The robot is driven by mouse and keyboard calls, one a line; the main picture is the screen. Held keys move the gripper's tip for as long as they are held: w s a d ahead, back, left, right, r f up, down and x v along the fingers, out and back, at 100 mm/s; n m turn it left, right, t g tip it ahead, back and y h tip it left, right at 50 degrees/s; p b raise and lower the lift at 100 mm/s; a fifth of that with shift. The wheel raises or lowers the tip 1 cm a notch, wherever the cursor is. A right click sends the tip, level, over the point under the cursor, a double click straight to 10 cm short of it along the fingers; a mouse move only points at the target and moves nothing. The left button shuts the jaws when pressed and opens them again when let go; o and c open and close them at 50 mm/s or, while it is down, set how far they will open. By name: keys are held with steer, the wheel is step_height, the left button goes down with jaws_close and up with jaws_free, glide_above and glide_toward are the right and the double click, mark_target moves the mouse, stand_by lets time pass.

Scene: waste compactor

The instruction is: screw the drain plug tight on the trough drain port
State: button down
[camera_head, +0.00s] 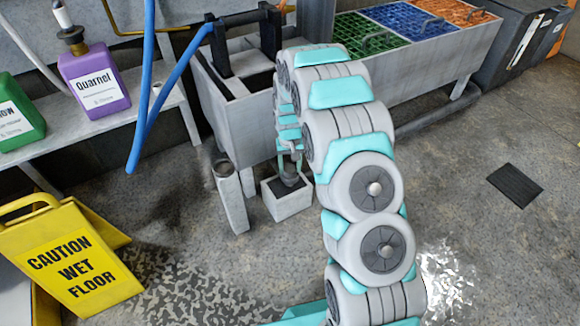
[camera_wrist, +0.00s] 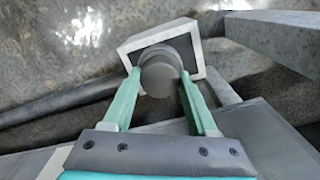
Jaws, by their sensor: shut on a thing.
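My gripper (camera_wrist: 160,82) has its two teal fingers on either side of a grey round drain plug (camera_wrist: 160,77) and is shut on it. In the head view my gripper (camera_head: 290,160) is small and partly hidden by my arm, beside the grey trough (camera_head: 235,110). A dark round rim shows just behind the plug in the wrist view; I cannot tell whether it is the drain port, or how far the plug is threaded. A small white square box (camera_head: 290,206) with a dark inside stands on the floor below; it also shows in the wrist view (camera_wrist: 130,48).
A yellow wet-floor sign (camera_head: 72,260) is at lower left. A purple bottle (camera_head: 95,85) and a green bottle (camera_head: 18,115) stand on a shelf. A blue hose (camera_head: 145,100) hangs nearby. A dark floor grate (camera_head: 515,186) lies right.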

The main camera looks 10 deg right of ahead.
steer(key=shift+w, duration=0.1)
steer(key=shift+c, duration=0.6)
jaws_free()
steer(key=shift+c, duration=0.4)
steer(key=n, duration=0.4)
steer(key=shift+n, duration=0.3)
steer(key=n, duration=0.5)
steer(key=shift+n, duration=0.3)
steer(key=n, duration=0.4)
steer(key=shift+n, duration=0.4)
steer(key=n, duration=0.5)
